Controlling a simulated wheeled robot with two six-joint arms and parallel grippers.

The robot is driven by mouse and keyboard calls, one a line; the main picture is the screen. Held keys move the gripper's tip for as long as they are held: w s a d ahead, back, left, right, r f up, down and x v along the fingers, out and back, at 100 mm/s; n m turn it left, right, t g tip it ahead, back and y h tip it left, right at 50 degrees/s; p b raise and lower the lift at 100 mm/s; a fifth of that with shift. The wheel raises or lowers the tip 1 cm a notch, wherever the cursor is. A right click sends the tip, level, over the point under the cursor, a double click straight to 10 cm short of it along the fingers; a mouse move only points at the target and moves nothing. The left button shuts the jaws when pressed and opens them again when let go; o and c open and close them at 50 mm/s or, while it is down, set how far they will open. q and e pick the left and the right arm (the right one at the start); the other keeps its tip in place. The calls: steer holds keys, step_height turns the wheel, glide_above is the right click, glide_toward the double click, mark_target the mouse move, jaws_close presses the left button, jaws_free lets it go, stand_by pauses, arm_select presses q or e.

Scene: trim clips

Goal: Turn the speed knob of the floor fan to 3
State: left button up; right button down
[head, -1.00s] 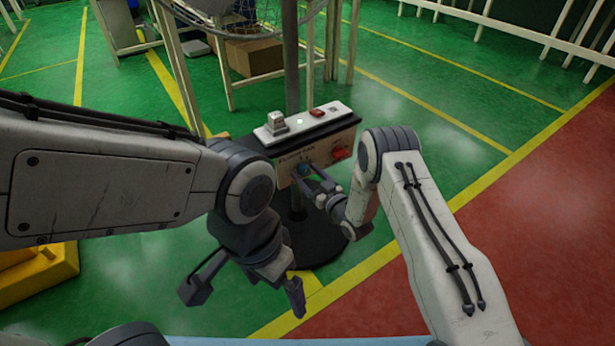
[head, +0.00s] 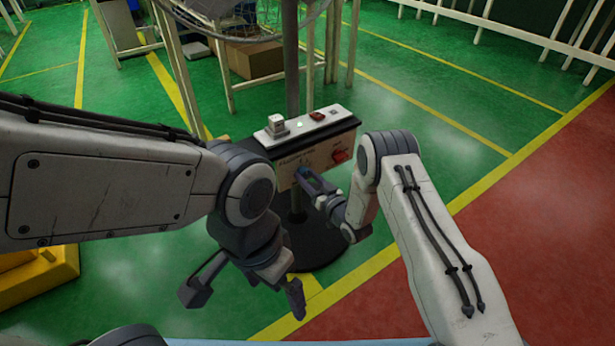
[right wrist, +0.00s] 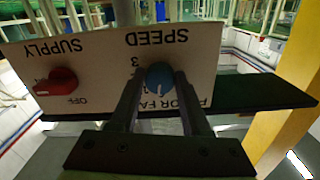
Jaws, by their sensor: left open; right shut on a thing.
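The fan's control box has a pale front panel (right wrist: 95,65) with SPEED and SUPPLY lettering, upside down in the right wrist view. The blue speed knob (right wrist: 159,75) sits under the SPEED lettering, with a 3 printed close by. A pale mark shows on the knob, but I cannot tell exactly which number it points at. My right gripper (right wrist: 159,86) is shut on the knob, one finger on each side. In the head view my right gripper (head: 308,178) reaches the panel and partly hides the knob. My left gripper (head: 246,292) is open and empty, lower in front of the fan base.
A red supply knob (right wrist: 57,82) is on the same panel, marked OFF nearby. The fan pole (head: 291,70) rises behind, and a dark round base (head: 315,250) stands on green floor. Open floor lies right.

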steer(key=m+p, duration=0.1)
steer(key=m, duration=0.4)
steer(key=m+p, duration=0.1)
steer(key=m, duration=0.4)
steer(key=shift+m, duration=0.4)
steer(key=m+p, duration=0.1)
steer(key=m, duration=0.4)
steer(key=shift+r+m, duration=0.1)
steer(key=shift+m, duration=0.2)
steer(key=m, duration=0.5)
steer(key=shift+m+p, duration=0.3)
steer(key=shift+c, duration=1.9)
jaws_free()
